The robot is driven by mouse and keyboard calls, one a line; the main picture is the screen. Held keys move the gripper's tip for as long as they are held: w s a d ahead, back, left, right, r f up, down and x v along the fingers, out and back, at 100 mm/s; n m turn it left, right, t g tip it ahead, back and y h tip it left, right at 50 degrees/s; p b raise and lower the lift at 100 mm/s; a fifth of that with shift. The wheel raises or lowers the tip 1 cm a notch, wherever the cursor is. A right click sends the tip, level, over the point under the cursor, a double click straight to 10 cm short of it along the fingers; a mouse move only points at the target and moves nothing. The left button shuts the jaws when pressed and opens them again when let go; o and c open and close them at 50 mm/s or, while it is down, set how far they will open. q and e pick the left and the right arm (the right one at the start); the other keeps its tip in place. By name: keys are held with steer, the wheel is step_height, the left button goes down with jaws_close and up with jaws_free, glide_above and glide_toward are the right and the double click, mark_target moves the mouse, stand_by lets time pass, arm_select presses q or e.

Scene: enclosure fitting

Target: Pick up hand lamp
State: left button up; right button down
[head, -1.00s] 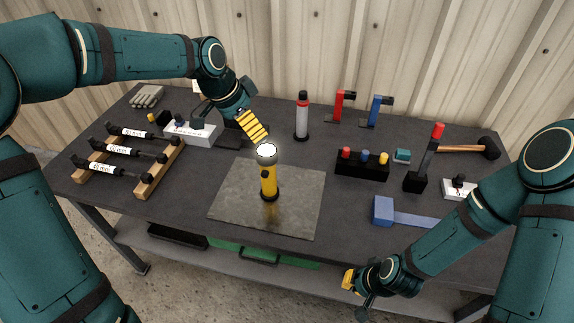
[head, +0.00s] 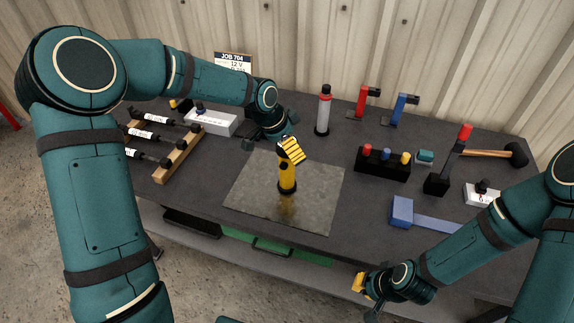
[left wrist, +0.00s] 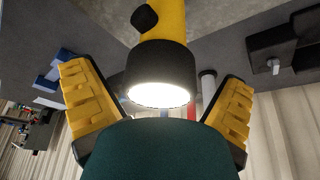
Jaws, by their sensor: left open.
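The hand lamp (head: 287,178) is yellow and black and stands upright on a grey mat (head: 245,190) in the middle of the bench. Its upper part is hidden behind my left gripper (head: 290,150) in the head view. In the left wrist view the lit head of the hand lamp (left wrist: 160,80) lies between the two yellow fingers of my left gripper (left wrist: 160,110), with gaps at both sides. My left gripper is open. My right gripper (head: 362,290) is low at the front edge of the bench, away from the lamp; its finger opening is unclear.
A red and grey bottle (head: 324,112) stands behind the lamp. A black block with coloured knobs (head: 382,165) and a blue-headed tool (head: 402,211) are to the right. A wooden rack with cylinders (head: 178,155) is to the left.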

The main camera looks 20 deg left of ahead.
arm_select(q)
steer(key=shift+d+f, duration=0.15)
steer(key=shift+f, duration=0.1)
steer(key=shift+w, duration=0.1)
steer(key=c, duration=1.4)
